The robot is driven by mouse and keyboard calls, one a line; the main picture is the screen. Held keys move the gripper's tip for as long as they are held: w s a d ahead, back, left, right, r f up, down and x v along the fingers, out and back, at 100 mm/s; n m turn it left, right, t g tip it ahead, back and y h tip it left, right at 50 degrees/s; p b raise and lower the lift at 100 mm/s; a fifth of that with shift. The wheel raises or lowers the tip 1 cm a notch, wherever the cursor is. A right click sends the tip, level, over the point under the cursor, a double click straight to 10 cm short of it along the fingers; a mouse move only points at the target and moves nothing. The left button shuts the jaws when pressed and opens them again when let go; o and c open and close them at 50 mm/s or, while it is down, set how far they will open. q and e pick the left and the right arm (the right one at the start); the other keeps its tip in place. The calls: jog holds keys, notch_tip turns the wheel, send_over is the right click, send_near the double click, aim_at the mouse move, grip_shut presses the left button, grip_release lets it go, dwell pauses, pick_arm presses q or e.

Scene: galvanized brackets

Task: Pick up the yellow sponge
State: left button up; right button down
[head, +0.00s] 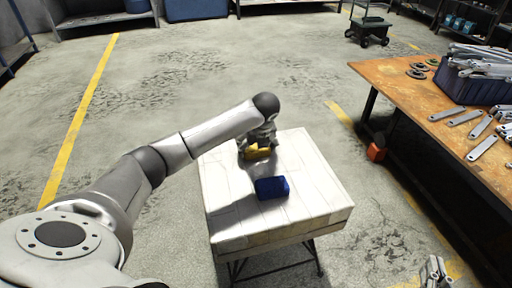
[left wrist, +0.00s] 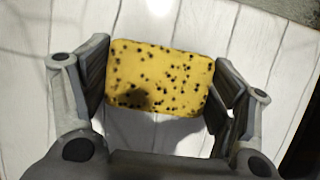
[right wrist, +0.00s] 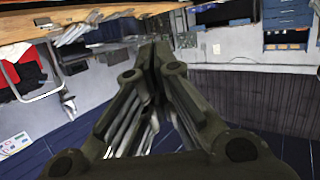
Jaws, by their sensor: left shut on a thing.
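The yellow sponge (head: 260,154) with dark pores is on or just above the small white plank-topped table (head: 322,215), toward its far side. In the left wrist view the sponge (left wrist: 160,75) fills the space between the fingers. My left gripper (head: 255,150) is shut on it from its two short sides; it also shows in the left wrist view (left wrist: 160,88). I cannot tell whether the sponge touches the table. My right gripper (right wrist: 153,58) is shut and empty, its fingertips together; in the head view it (head: 436,264) is at the lower right, away from the small table.
A dark blue block (head: 272,188) lies on the white table, nearer than the sponge. At the right, a wooden workbench (head: 415,97) holds loose metal brackets (head: 483,147) and a dark bin (head: 465,88) full of brackets. The table's right side is clear.

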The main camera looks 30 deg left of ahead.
aim_at(255, 146)
pick_arm(q)
jog(key=shift+r, duration=0.45)
jog(key=r+p, duration=0.1)
jog(key=r, duration=0.2)
jog(key=shift+s, duration=0.2)
jog(key=s+d+r+p, duration=0.1)
jog(key=s+d+r, duration=0.1)
jog(key=s+r, duration=0.2)
jog(key=s+d+r+p, duration=0.2)
jog(key=s+r, duration=0.3)
jog(key=s, duration=0.3)
jog(key=shift+s+d, duration=0.35)
jog(key=shift+s, duration=0.05)
pick_arm(e)
jog(key=s+d+f+g+h, duration=0.1)
jog(key=s+d+f+g, duration=0.2)
jog(key=s+f+g, duration=0.2)
jog(key=s+d+f+g+h, duration=0.2)
jog(key=s+f+g, duration=0.4)
jog(key=s, duration=0.5)
jog(key=shift+d+f+m, duration=0.3)
jog(key=shift+d+f, duration=0.15)
jog(key=shift+d, duration=0.05)
